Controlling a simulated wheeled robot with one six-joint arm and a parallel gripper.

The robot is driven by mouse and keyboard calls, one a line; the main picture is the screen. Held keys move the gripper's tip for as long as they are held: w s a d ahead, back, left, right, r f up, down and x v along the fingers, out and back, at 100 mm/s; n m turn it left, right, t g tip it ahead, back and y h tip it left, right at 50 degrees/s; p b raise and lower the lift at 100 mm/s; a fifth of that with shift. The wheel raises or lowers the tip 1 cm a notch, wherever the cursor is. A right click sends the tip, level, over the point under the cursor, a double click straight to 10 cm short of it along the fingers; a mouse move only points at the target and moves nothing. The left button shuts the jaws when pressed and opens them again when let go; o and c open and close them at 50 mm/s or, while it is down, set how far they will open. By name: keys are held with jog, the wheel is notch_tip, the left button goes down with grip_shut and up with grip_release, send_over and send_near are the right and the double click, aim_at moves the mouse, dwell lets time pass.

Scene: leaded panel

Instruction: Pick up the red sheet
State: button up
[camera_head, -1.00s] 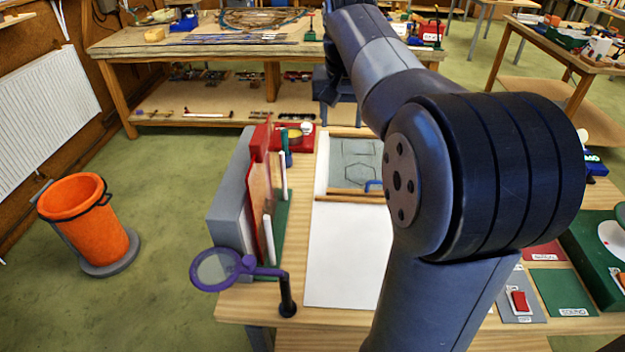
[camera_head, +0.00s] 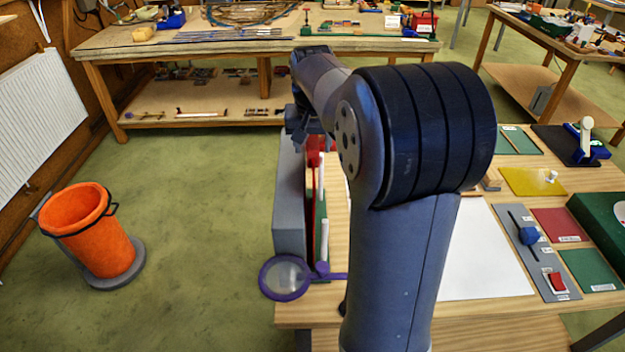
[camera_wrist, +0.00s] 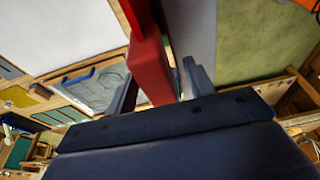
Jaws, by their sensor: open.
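The red sheet (camera_wrist: 150,68) stands on edge in the wrist view, running up from between my fingers. In the head view only a narrow red strip of it (camera_head: 317,205) shows beside the grey block (camera_head: 290,205). My gripper (camera_wrist: 160,82) is open, with one finger on each side of the red sheet. I cannot tell whether either finger touches it.
The grey block stands close along the sheet's left in the head view. A magnifier (camera_head: 285,277) sits at the front. White paper (camera_head: 475,255) covers the table on the right. A blue handle (camera_wrist: 78,77) and a drawn panel (camera_wrist: 100,90) show in the wrist view.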

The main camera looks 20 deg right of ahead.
jog(key=shift+x, duration=0.8)
jog(key=shift+c, duration=0.3)
grip_shut()
jog(key=shift+r, duration=0.1)
